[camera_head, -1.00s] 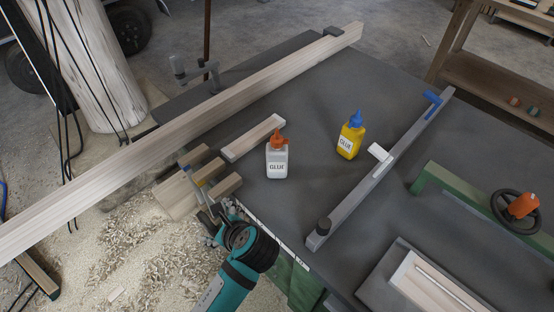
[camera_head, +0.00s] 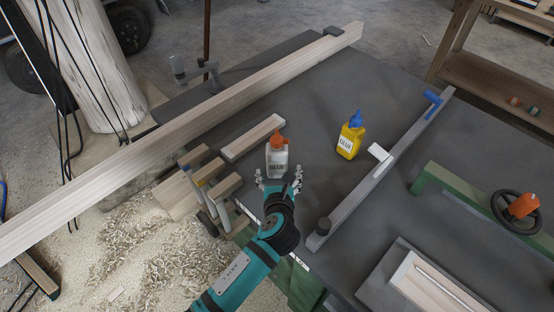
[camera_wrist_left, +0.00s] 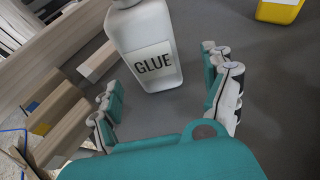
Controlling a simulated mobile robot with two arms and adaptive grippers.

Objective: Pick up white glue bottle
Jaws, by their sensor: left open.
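The white glue bottle (camera_head: 277,158) with an orange-red cap stands upright on the dark tabletop. In the left wrist view the white glue bottle (camera_wrist_left: 144,42) stands just ahead of the fingers, its GLUE label facing the camera and its top cut off. My left gripper (camera_head: 278,178) is open, its fingers spread either side of the bottle's near side in the head view. In the left wrist view the open left gripper (camera_wrist_left: 168,98) has nothing between its fingertips that I can see gripped. My right gripper is not in view.
A yellow glue bottle (camera_head: 350,136) with a blue cap stands to the right. A short wood strip (camera_head: 253,137) lies left of the white bottle, and wood blocks (camera_head: 222,187) sit at the table edge.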

